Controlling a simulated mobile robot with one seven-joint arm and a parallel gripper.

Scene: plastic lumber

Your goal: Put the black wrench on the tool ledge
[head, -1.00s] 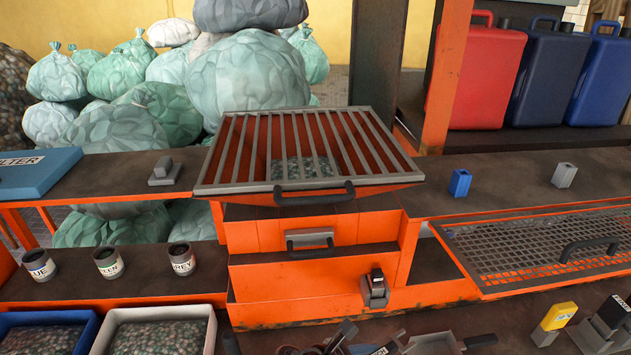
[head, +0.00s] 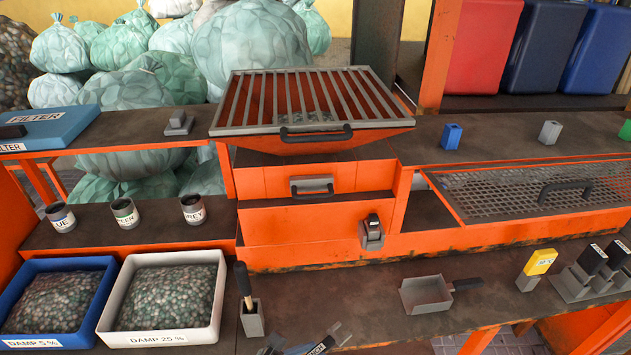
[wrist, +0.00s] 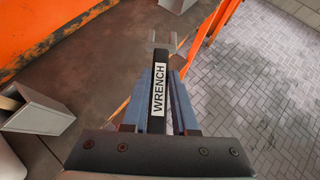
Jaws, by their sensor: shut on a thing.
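The black wrench (wrist: 158,85), with a white WRENCH label and a grey forked head, is between the blue-grey fingers of my gripper (wrist: 160,100). The gripper is shut on it. In the head view the wrench (head: 322,346) and gripper (head: 296,350) show only partly, at the bottom edge. They are over or near the front edge of the low brown ledge (head: 350,300); the wrist view shows ledge at left and paved floor at right. No label marks this as the tool ledge. I cannot tell the wrench's height above it.
On the front ledge stand a grey holder (head: 252,322) with a dark-handled tool, a grey scoop (head: 426,293), and yellow (head: 540,262) and black blocks at right. Bins of flakes (head: 210,335) stand at left. The ledge between holder and scoop looks clear.

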